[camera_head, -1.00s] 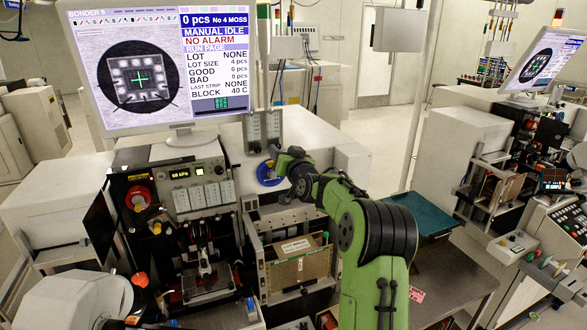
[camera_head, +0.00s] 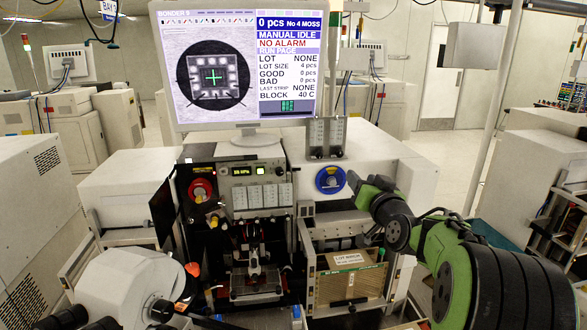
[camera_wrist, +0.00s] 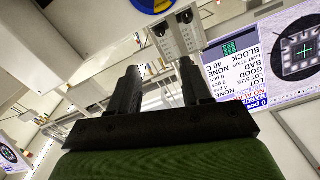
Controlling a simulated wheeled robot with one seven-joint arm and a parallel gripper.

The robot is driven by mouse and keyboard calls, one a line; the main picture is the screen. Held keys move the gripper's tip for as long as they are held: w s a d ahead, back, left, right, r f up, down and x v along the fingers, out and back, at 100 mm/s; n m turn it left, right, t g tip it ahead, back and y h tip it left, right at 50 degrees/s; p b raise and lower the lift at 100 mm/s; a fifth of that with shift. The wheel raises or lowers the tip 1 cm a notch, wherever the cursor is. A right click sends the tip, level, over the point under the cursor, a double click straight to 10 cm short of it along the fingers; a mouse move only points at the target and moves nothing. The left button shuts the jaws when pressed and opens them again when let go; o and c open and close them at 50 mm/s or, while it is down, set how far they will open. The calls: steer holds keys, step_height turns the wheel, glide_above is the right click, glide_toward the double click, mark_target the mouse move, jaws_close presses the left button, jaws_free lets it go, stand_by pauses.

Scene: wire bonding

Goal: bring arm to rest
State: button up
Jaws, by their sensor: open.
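My green and black arm reaches in from the lower right of the head view. My gripper (camera_head: 352,178) is at its far end, just right of the blue ring-shaped spool (camera_head: 329,180) on the bonder's front. I cannot tell the exact gap in depth. In the wrist view my gripper (camera_wrist: 160,65) has its two dark fingers spread apart, with nothing between them. The blue spool also shows at the top edge of the wrist view (camera_wrist: 152,4), partly cut off.
The bonder's monitor (camera_head: 245,65) stands above the machine and reads MANUAL IDLE, NO ALARM. A microscope-like white housing (camera_head: 130,285) is at the lower left. A framed box with a label (camera_head: 350,284) sits below my arm. A pale pole (camera_head: 490,110) rises at the right.

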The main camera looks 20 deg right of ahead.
steer(key=shift+a, duration=0.1)
steer(key=s+a+f+n+g+y, duration=0.2)
steer(key=s+a+f+g, duration=0.15)
steer(key=a, duration=0.75)
steer(key=s+a+f+n+g+y, duration=0.25)
steer(key=s+a, duration=0.25)
steer(key=a, duration=0.5)
steer(key=s+a+f+g, duration=0.1)
steer(key=s+f+g, duration=0.1)
steer(key=s, duration=0.5)
steer(key=s+a+f+n+g, duration=0.1)
steer(key=s+a+f+g, duration=0.1)
steer(key=s, duration=0.5)
steer(key=s+a+f+g, duration=0.1)
steer(key=s+a+f, duration=0.1)
steer(key=s, duration=0.5)
steer(key=shift+s+a+f+g, duration=0.25)
steer(key=shift+s+f+g, duration=0.15)
steer(key=shift+f, duration=0.25)
steer(key=shift+w+n, duration=0.15)
steer(key=shift+n, duration=0.1)
